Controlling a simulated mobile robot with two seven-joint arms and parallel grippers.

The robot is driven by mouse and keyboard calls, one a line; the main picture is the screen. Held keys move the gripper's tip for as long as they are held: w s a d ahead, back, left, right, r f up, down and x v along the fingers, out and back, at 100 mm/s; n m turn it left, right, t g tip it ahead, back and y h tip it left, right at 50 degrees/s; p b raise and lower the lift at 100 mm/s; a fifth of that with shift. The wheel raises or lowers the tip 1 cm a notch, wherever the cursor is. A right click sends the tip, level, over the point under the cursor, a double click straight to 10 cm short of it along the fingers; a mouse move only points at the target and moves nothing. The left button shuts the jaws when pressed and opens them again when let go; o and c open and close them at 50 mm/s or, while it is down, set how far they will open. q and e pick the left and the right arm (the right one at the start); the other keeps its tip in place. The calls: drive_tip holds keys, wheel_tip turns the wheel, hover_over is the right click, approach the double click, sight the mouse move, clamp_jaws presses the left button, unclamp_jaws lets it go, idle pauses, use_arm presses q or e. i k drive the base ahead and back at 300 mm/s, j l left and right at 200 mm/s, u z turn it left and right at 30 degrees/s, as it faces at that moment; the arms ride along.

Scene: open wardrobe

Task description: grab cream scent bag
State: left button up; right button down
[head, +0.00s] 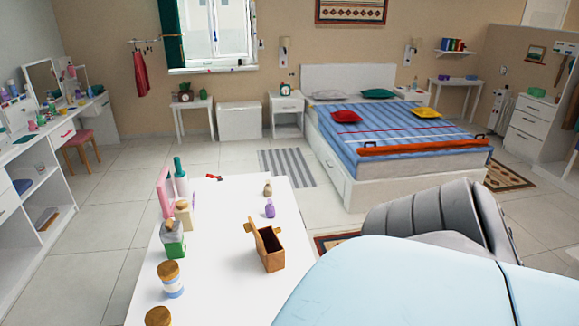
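A small cream or beige pouch-shaped item (267,188), which looks like the cream scent bag, stands on the white table (215,290) in front of me, toward its far right part. A similar small purple item (270,208) stands just nearer to me. Nothing touches the cream item and it is in plain sight. Neither of my grippers shows in the head view.
Bottles and jars, including a green-capped bottle (181,178) and a wooden-lidded jar (170,280), line the table's left side beside a pink item (165,193). The table's middle is clear.

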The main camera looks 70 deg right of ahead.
sight(267, 188)
drive_tip(key=i+z, duration=0.15)
drive_tip(key=z, duration=0.25)
drive_tip(key=i+j+z, duration=0.1)
drive_tip(key=z, duration=0.25)
drive_tip(key=i+j+z, duration=0.1)
drive_tip(key=z, duration=0.3)
drive_tip(key=j+z, duration=0.2)
drive_tip(key=z, duration=0.2)
drive_tip(key=i+j+z, duration=0.2)
drive_tip(key=z, duration=0.2)
drive_tip(key=i+j+z, duration=0.15)
drive_tip(key=z, duration=0.3)
drive_tip(key=j, duration=0.1)
